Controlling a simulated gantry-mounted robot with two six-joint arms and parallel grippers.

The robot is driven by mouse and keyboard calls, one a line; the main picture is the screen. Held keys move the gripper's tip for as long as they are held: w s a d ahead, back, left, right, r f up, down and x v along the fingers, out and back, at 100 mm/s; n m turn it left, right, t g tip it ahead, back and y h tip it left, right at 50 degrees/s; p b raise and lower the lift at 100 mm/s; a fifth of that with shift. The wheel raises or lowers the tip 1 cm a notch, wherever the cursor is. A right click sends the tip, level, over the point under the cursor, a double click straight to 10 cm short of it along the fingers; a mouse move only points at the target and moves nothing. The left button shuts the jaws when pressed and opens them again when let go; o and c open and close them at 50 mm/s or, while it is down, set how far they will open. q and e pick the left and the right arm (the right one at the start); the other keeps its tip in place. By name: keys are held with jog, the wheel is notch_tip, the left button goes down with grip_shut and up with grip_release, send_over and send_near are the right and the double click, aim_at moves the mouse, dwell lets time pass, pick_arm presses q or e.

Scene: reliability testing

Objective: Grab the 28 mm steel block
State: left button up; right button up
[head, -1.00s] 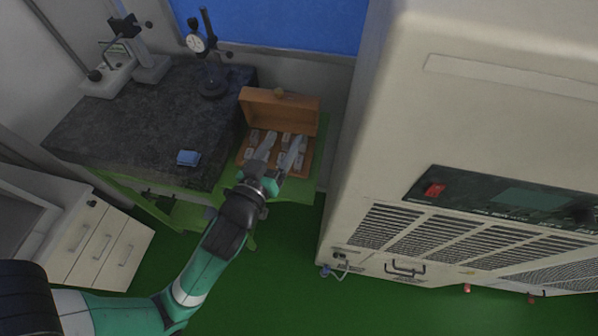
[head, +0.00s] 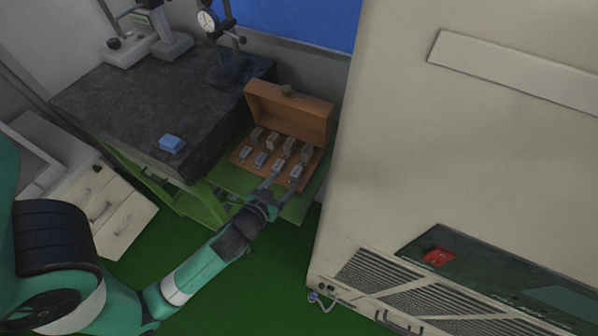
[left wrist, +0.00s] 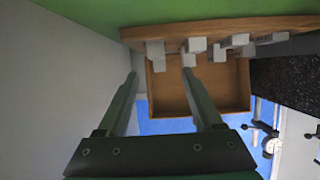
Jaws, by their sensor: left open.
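An open wooden case (head: 289,111) holds several small grey steel blocks in two rows; no size marking is readable, so I cannot tell which is the 28 mm one. My left gripper (head: 286,178) is open at the near right edge of the case, its fingers pointing at the front row. A front-row block (head: 296,172) is close to the right fingertip. In the left wrist view, the open fingers (left wrist: 160,74) have nothing between them. A pale block (left wrist: 156,53) shows beyond them, between their tips in the picture. My right gripper is not in view.
The case stands on a green shelf (head: 290,211) beside a dark granite plate (head: 120,105). A blue block (head: 171,144) and a dial gauge stand (head: 226,68) are on the plate. A large beige cabinet (head: 390,150) is close on the right.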

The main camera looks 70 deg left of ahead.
aim_at(296, 172)
pick_arm(q)
jog(key=x, duration=0.3)
jog(key=b+x, duration=0.1)
jog(key=x, duration=0.3)
jog(key=shift+w+f, duration=0.3)
jog(key=shift+f, duration=0.05)
grip_shut()
